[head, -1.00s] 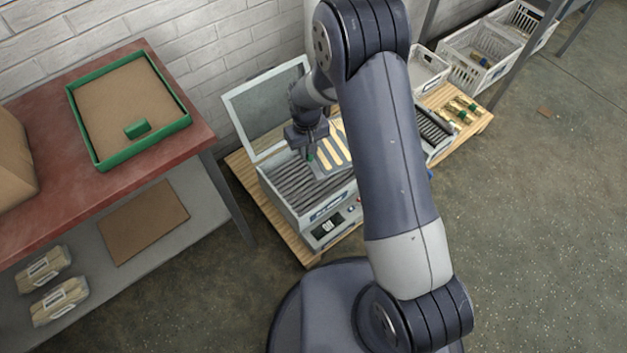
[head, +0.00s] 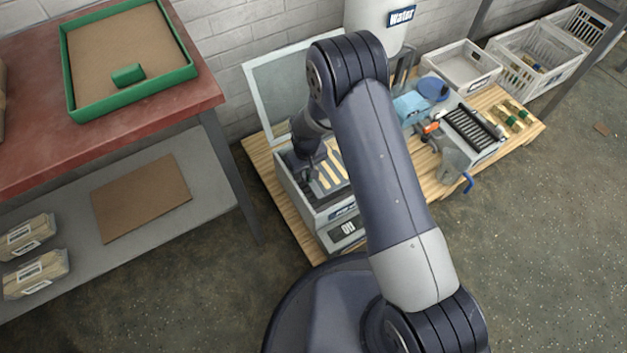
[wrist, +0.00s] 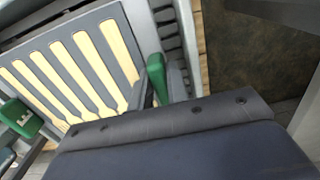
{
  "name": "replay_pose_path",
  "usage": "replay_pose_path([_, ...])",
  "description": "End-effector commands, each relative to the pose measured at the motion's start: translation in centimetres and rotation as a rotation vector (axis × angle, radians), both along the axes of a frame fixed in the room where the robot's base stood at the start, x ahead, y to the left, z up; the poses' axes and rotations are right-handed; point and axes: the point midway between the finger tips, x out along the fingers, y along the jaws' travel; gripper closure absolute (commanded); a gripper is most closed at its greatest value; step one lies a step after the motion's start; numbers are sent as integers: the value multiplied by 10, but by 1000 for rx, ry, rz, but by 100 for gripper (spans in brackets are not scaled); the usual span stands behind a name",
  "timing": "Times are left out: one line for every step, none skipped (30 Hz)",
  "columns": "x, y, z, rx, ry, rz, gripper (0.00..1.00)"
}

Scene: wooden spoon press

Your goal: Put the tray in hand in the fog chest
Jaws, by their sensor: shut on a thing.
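The fog chest (head: 345,232) is a pale box on a wooden pallet, with its glazed lid (head: 290,85) standing open at the back. My gripper (head: 310,180) is down at the chest's open top, toward its left side. It is shut on the grey tray (head: 322,188), which carries several pale spoon shapes. In the wrist view the tray (wrist: 72,70) lies between two green finger parts, with dark slats of the chest (wrist: 168,38) beside it. The tray appears inside the chest's walls. My arm hides the chest's right part, and I cannot tell whether the tray touches the slats.
A red table (head: 190,95) with a green-rimmed board (head: 110,60) stands left, above a grey shelf (head: 215,185). Right of the chest are a blue-lidded container (head: 432,88), a black rack (head: 470,128) and white crates (head: 535,60). A white water tank (head: 370,22) stands behind.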

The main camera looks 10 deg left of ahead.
Motion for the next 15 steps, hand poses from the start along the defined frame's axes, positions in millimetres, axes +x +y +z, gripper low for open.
replay_pose_path([0, 0, -14, -1, 1, 0, 100])
replay_pose_path([0, 0, -17, 0, 0, 0, 100])
replay_pose_path([0, 0, -20, 1, -1, 0, 100])
replay_pose_path([0, 0, -22, 1, -1, 0, 100])
replay_pose_path([0, 0, -25, 1, -1, 0, 100])
replay_pose_path([0, 0, -28, 0, 0, 0, 100])
replay_pose_path([0, 0, -32, 0, 0, 0, 100])
replay_pose_path([0, 0, -37, -1, 1, 0, 100])
replay_pose_path([0, 0, -43, 0, 0, 0, 100])
replay_pose_path([0, 0, -48, 0, 0, 0, 100])
replay_pose_path([0, 0, -53, 0, 0, -1, 100])
replay_pose_path([0, 0, -56, 1, -1, -1, 100])
replay_pose_path([0, 0, -58, 1, -1, -1, 100])
replay_pose_path([1, 0, -58, 1, -2, -1, 100])
replay_pose_path([1, 0, -57, 0, -2, -1, 100])
